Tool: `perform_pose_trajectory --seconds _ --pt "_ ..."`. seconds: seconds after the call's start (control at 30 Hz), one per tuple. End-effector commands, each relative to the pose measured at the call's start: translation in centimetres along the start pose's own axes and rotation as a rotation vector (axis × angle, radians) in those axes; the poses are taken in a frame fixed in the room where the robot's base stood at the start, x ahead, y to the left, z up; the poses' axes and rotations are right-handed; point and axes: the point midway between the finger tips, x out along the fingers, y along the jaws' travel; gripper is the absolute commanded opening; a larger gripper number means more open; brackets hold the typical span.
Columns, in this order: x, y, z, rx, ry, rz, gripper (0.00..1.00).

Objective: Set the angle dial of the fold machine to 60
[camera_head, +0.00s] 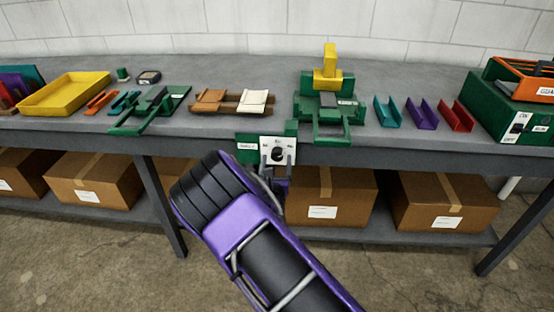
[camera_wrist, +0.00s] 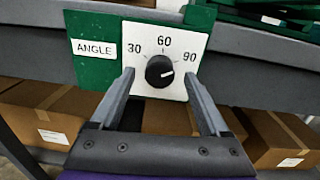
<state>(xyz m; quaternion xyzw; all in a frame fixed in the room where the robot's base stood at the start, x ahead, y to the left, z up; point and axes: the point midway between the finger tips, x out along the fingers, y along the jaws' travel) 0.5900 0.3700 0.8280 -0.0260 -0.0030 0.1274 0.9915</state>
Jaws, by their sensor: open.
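The angle dial is a black round knob (camera_wrist: 160,71) on a white plate (camera_wrist: 150,30) marked 30, 60 and 90, beside a green panel labelled ANGLE (camera_wrist: 92,72). Its white pointer mark points right, toward the 90 side. It also shows on the bench's front edge in the head view (camera_head: 277,154). My gripper (camera_wrist: 158,75) is open, with one grey finger on each side of the knob. Gaps show between the fingers and the knob. The fold machine (camera_head: 318,108), green with a yellow block (camera_head: 328,66), stands on the bench above and right of the dial.
The bench (camera_head: 225,120) holds a yellow tray (camera_head: 65,95), another green machine (camera_head: 150,108), brown and white pieces (camera_head: 232,101), coloured channels (camera_head: 422,113) and a green-orange machine with a switch (camera_head: 515,125). Cardboard boxes (camera_head: 330,200) sit on the lower shelf.

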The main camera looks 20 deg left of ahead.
Motion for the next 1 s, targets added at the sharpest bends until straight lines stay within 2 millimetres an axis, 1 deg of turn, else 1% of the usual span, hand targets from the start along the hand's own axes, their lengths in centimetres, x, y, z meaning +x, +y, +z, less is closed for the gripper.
perform_pose_trajectory --seconds 0.03,0.1,0.2,0.5,0.57,0.6,0.67,0.7,0.77,0.8,0.93,1.0 --pt "0.7 -0.1 -0.1 0.000 -0.002 -0.001 0.79" --pt "1.3 -0.1 0.0 0.000 -0.001 -0.002 0.79" --pt "1.9 0.0 0.1 0.000 -0.002 -0.001 0.79" --pt "2.0 0.0 0.1 0.000 -0.001 -0.001 0.79" --pt "2.0 0.0 0.1 0.000 -0.001 -0.001 0.68" --pt "2.0 0.0 0.1 0.000 -0.001 -0.001 0.61" --pt "2.0 0.0 0.1 0.000 -0.001 -0.001 0.50" --pt "2.0 0.0 0.1 0.000 -0.001 -0.001 0.43" --pt "2.0 0.0 0.1 0.000 -0.001 -0.001 0.32" --pt "2.0 0.0 0.1 0.000 -0.001 -0.001 0.25" --pt "2.0 0.0 0.1 0.000 -0.001 -0.001 0.02" --pt "2.0 0.0 0.0 0.000 -0.001 -0.001 0.00"
